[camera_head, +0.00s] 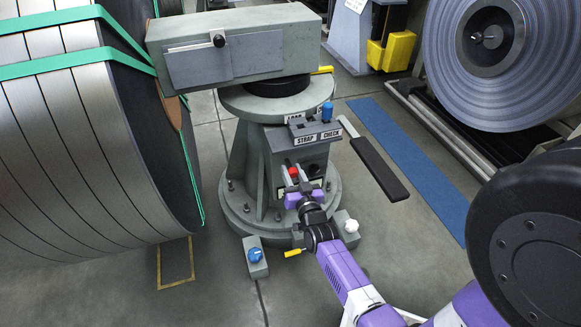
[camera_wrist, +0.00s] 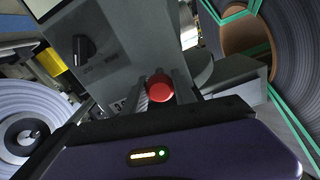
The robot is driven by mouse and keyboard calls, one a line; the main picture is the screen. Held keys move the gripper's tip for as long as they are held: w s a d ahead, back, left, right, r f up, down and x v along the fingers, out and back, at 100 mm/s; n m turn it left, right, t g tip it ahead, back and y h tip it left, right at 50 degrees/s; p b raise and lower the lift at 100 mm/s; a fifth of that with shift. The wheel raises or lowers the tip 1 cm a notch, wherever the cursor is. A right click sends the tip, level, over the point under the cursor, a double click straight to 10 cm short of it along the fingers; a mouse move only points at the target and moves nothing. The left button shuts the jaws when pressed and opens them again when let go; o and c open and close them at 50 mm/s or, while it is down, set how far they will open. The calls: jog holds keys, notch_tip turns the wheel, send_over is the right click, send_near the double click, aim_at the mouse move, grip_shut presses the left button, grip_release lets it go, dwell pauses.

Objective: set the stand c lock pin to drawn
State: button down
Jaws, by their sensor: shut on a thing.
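A red round knob (camera_head: 293,169) is on the sloped front of the grey stand (camera_head: 255,165). My gripper (camera_head: 292,182) reaches up to this front from below. In the wrist view the red knob (camera_wrist: 160,88) sits between the two fingers of my gripper (camera_wrist: 161,90), which are shut on it. The knob's shaft and how far it stands out are hidden. Its label is mostly covered by the fingers, so I cannot read whether this is the stand C lock pin.
A black rotary knob (camera_wrist: 83,50) is beside the red one. A STRAP CHECK box (camera_head: 315,133) with a blue knob (camera_head: 327,111) is above. A long black handle (camera_head: 380,167) juts right. Blue (camera_head: 255,256) and white (camera_head: 351,227) knobs are low down. A strapped coil (camera_head: 90,130) fills the left.

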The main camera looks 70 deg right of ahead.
jog(key=shift+s+a+f, duration=0.1)
jog(key=c, duration=1)
grip_release()
jog(key=shift+p+v, duration=0.65)
jog(key=shift+v, duration=3.3)
